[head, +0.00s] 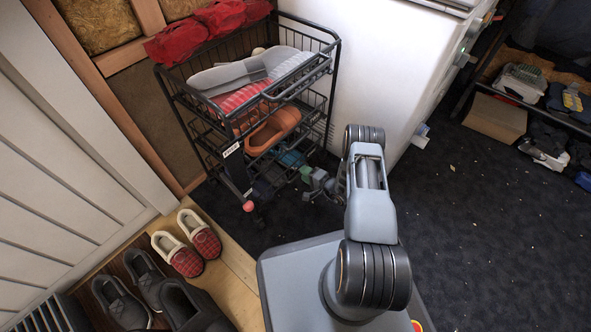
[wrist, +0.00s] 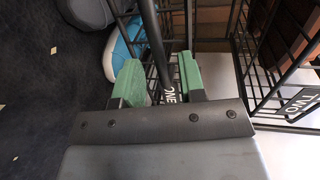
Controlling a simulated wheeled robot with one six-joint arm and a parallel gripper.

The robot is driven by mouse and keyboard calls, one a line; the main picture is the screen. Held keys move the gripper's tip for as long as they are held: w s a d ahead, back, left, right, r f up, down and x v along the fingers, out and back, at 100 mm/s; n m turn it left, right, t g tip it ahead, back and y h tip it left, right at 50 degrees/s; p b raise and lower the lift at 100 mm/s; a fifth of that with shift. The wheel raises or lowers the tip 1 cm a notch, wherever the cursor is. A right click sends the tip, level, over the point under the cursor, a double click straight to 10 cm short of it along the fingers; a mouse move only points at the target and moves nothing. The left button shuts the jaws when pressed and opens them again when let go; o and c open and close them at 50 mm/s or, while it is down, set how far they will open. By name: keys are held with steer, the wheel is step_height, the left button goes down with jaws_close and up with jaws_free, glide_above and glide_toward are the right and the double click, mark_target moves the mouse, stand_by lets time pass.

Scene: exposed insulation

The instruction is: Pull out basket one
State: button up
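Basket one is the lowest wire basket of the black rolling cart (head: 187,115). Its ONE label (wrist: 172,98) shows in the wrist view, partly hidden behind my gripper. A blue and white shoe (wrist: 124,50) and a grey shoe (wrist: 88,12) show there too. My gripper (wrist: 163,82) has green fingertips set apart, one on each side of a thin black bar (wrist: 152,35) at the basket's front. A gap seems to show beside the bar; contact is unclear. In the head view my gripper (head: 298,172) is low at the cart's right side, and the basket is mostly hidden.
A higher basket bears a TWO label (wrist: 297,102). Orange shoes (head: 272,130) sit in the middle level, grey shoes (head: 240,75) on top. A white appliance (head: 385,65) stands right of the cart. Red plaid slippers (head: 190,245) lie at the left.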

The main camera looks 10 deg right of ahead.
steer(key=shift+x, duration=1.15)
steer(key=shift+a, duration=0.1)
steer(key=shift+a, duration=0.1)
jaws_close()
